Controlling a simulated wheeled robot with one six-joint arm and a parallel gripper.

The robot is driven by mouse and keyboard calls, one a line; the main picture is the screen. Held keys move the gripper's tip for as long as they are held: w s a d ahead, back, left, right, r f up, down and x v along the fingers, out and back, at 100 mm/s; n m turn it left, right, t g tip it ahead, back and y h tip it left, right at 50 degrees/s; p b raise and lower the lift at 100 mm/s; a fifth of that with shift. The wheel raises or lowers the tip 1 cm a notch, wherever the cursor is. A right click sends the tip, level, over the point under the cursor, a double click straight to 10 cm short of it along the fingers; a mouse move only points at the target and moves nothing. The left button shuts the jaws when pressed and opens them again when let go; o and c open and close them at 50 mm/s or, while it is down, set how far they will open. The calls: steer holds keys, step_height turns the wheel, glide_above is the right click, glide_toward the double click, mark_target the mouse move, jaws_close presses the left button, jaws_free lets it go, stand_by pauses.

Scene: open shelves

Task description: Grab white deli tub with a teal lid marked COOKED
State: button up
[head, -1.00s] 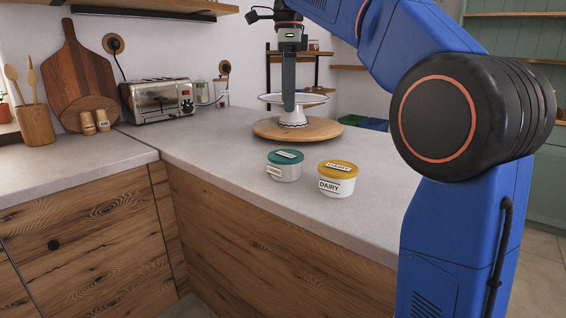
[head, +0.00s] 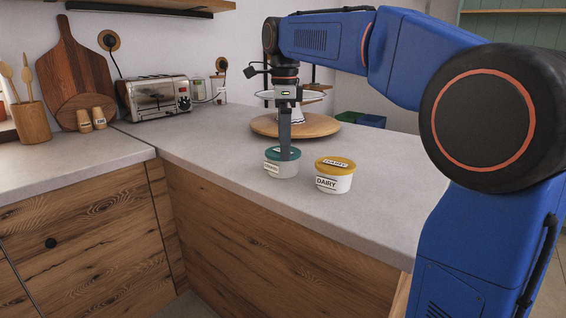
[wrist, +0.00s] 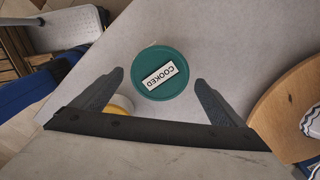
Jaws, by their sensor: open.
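The white deli tub with a teal lid (head: 273,167) stands upright on the grey counter, left of the yellow-lidded tub. In the wrist view its teal lid (wrist: 176,88), labelled COOKED, lies ahead of and between the fingertips. My gripper (head: 287,156) points down in front of the tub in the head view and hides part of it. In the wrist view my gripper (wrist: 158,78) has its two fingers spread wide with nothing between the pads. I cannot tell whether a finger touches the tub.
A white tub with a yellow lid marked DAIRY (head: 334,183) stands close on the right. Behind is a round wooden board (head: 322,127) with a white stand on it. A toaster (head: 157,97) is at the back left. The counter's front edge is near the tubs.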

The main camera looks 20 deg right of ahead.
steer(key=shift+a+f, duration=0.15)
steer(key=shift+f, duration=1.95)
steer(key=c, duration=1.2)
